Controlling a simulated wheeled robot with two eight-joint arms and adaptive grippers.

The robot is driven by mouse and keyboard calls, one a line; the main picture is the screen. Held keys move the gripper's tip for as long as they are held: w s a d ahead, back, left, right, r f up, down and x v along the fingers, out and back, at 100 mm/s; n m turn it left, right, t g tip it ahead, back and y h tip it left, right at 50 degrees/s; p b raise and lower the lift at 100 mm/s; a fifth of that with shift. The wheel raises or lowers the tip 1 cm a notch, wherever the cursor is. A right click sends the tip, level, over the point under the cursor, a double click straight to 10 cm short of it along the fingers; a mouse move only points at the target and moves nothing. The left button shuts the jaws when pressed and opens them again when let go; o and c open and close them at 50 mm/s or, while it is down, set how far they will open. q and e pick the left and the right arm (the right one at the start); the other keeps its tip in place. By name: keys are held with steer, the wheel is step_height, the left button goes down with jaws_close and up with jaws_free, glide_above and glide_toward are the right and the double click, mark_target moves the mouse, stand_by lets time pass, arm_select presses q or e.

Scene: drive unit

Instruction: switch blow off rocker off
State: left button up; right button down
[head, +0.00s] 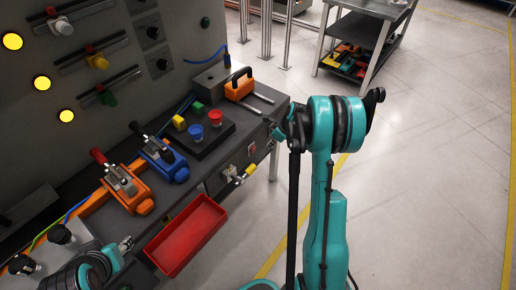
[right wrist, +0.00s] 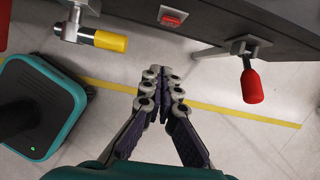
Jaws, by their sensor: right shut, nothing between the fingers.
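A small red rocker switch (right wrist: 172,16) sits in a pale frame on the dark front face of the bench, at the top of the right wrist view. It also shows in the head view (head: 252,149), just left of my right gripper (head: 277,132). In the right wrist view my right gripper (right wrist: 163,85) has its fingers together and empty, apart from the rocker and below it in the picture. Which way the rocker is tipped is too small to tell. My left gripper (head: 125,244) is at the lower left of the head view, partly visible; its jaws are unclear.
A yellow-handled valve (right wrist: 110,41) sticks out left of the rocker, and a red-handled lever (right wrist: 252,85) hangs to the right. A red tray (head: 187,235) juts from the bench front. Floor right of the bench is open.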

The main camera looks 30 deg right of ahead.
mark_target(253, 150)
steer(key=shift+d+f+m, duration=0.25)
steer(key=shift+f+m, duration=0.05)
steer(key=shift+f, duration=0.1)
steer(key=w+a+f+b, duration=0.3)
steer(key=w+f+b, duration=0.2)
steer(key=w+f, duration=0.2)
steer(key=shift+w+f, duration=0.15)
steer(key=shift+f, duration=0.6)
